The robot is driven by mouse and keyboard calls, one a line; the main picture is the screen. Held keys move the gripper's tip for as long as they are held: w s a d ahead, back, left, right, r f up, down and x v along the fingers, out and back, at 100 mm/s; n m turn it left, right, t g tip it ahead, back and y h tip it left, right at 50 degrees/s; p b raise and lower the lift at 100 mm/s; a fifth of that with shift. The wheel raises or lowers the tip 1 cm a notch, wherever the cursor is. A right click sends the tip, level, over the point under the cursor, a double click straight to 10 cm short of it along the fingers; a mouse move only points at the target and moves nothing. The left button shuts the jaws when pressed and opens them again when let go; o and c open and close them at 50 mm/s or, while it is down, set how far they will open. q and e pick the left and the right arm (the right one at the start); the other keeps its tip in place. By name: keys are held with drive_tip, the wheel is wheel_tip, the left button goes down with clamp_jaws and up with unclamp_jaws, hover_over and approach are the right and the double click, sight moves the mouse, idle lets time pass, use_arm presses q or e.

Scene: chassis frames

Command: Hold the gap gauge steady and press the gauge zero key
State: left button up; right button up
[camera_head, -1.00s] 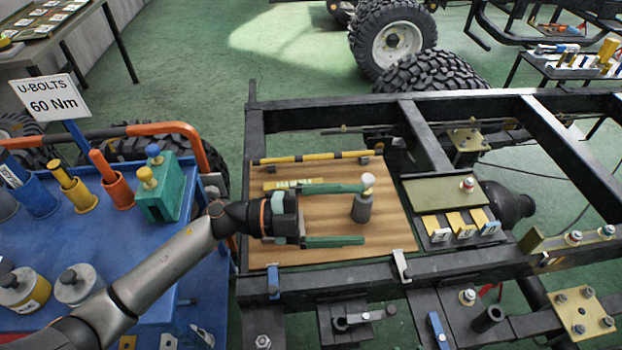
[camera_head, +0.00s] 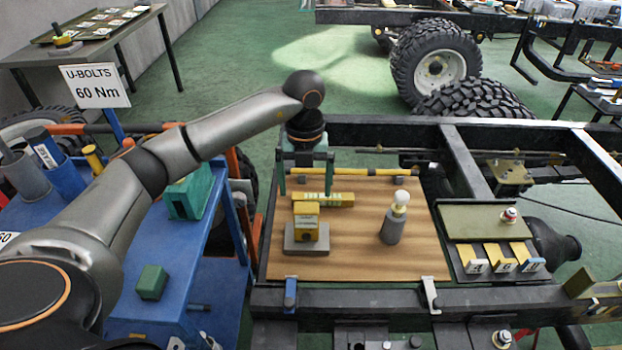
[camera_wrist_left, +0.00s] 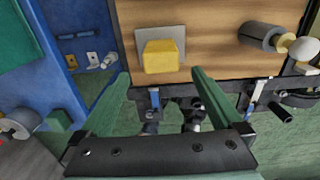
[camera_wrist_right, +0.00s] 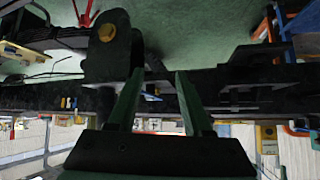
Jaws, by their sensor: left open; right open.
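The gap gauge, as I take it, is a yellow block (camera_head: 306,222) with a small dark face on a grey base plate (camera_head: 306,244). It stands upright at the left of a wooden board. It also shows from above in the left wrist view (camera_wrist_left: 160,57). My left gripper (camera_head: 306,182) is open and empty, pointing down above and behind the gauge in the head view. Its green fingers (camera_wrist_left: 160,75) are apart, with the gauge beyond their tips. My right gripper (camera_wrist_right: 160,74) is open and empty, away from the board. I cannot make out the zero key.
A grey cylinder with a white knob (camera_head: 393,226) stands on the wooden board (camera_head: 350,262). A yellow bar (camera_head: 330,200) lies behind the gauge. Clamps hold the board's front edge to the black chassis frame (camera_head: 370,296). A blue trolley (camera_head: 215,285) stands left. The board's middle is clear.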

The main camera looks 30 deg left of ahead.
sight(306, 217)
use_arm(q)
wheel_tip(306, 217, down, 10)
drive_tip(key=shift+f, duration=0.2)
use_arm(e)
drive_tip(key=shift+f, duration=0.1)
use_arm(q)
drive_tip(key=shift+c, duration=0.2)
drive_tip(key=c, duration=1.4)
drive_tip(key=shift+c, duration=0.2)
use_arm(e)
drive_tip(key=shift+c, duration=0.3)
clamp_jaws()
idle(1.4)
